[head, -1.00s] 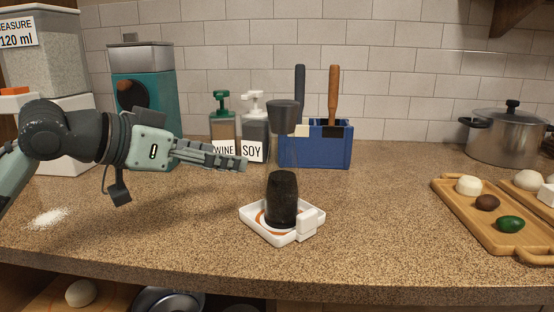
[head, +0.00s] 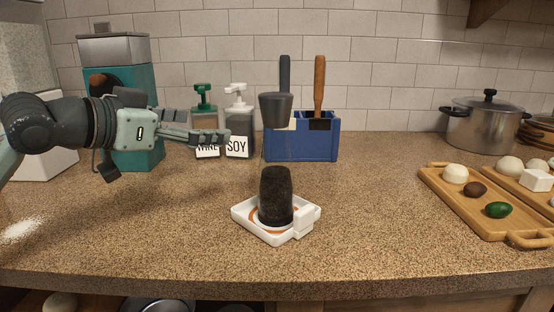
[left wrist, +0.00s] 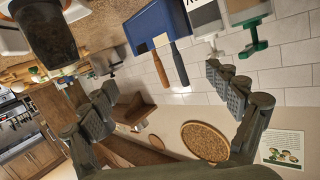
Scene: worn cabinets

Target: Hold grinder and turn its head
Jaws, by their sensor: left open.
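The grinder stands upright on a white tray (head: 244,217) in the middle of the counter. Its lower part (head: 275,196) is dark, and its dark grey head (head: 276,111) sits above; the part between looks clear and hardly shows. My left gripper (head: 212,132) is open and empty, left of the grinder, pointing right at a height between the dark part and the head. It touches nothing that I can see. In the left wrist view the grinder's dark part (left wrist: 48,36) is at upper left, outside the open fingers (left wrist: 170,88). My right gripper is not in view.
Behind stand a blue holder (head: 300,148) with two handled tools, the wine and soy bottles (head: 238,128) and a teal machine (head: 137,90). A cutting board (head: 463,208) with food and a pot (head: 485,125) are at right. The counter around the tray is clear.

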